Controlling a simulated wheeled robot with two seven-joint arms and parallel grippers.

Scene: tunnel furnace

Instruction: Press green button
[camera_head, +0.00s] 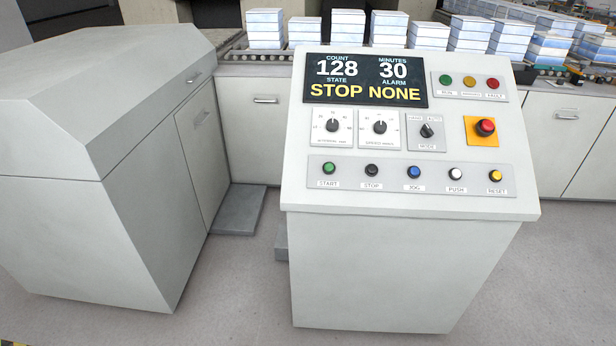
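The green button (329,168), labelled START, is at the left end of the lower button row on the white sloped console (410,265). To its right in the same row are the black STOP button (371,170), the blue JOG button (413,172), the white PUSH button (455,174) and the yellow RESET button (495,176). A separate green lamp (445,80), labelled RUN, is at the upper right of the panel. The display (365,80) reads COUNT 128, MINUTES 30, STATE STOP, ALARM NONE. Neither of my grippers is in view.
A red emergency button (485,126) on a yellow plate sits on the panel's right. Two knobs (332,126) and a selector switch (427,130) are above the row. A grey cabinet (100,150) stands at left. Stacked boxes (265,28) line the conveyor behind.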

